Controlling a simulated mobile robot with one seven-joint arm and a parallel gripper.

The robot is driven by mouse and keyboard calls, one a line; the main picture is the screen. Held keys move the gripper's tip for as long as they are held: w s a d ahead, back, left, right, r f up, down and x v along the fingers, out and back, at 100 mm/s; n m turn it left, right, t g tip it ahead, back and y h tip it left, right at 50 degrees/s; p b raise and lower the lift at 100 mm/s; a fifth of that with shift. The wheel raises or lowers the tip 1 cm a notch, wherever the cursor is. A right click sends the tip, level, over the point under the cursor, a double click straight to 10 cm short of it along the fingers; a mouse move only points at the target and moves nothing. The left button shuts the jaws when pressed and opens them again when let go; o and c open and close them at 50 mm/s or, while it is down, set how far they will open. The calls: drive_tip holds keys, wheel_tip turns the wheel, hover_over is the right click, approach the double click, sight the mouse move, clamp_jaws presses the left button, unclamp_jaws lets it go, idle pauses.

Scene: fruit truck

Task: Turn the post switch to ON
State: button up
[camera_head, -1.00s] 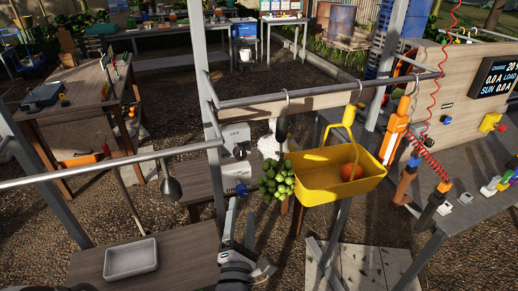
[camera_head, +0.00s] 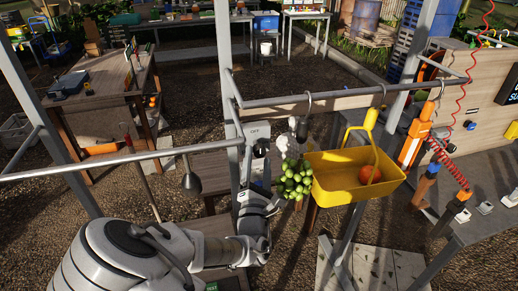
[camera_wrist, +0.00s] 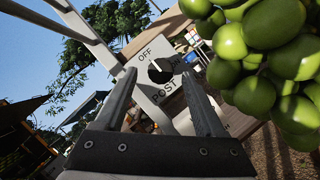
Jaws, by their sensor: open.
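The post switch is a black round knob (camera_wrist: 160,70) on a pale grey box (camera_wrist: 172,98) marked OFF and POST in the wrist view. The white mark on the knob points toward the upper left, near the OFF label. My gripper (camera_wrist: 159,78) is open, its two dark fingers on either side of the knob in this view. I cannot tell whether they touch it. In the head view my gripper (camera_head: 264,178) is beside the grey post, below an upper switch box (camera_head: 258,131) marked OFF; my arm hides parts lower on the post.
A bunch of green fruit (camera_wrist: 270,55) hangs close to the right finger. A yellow basket (camera_head: 335,190) with an orange fruit (camera_head: 368,174) hangs from the rail (camera_head: 340,95).

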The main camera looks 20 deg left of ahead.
sight(259, 155)
drive_tip(key=shift+x, duration=1.7)
clamp_jaws()
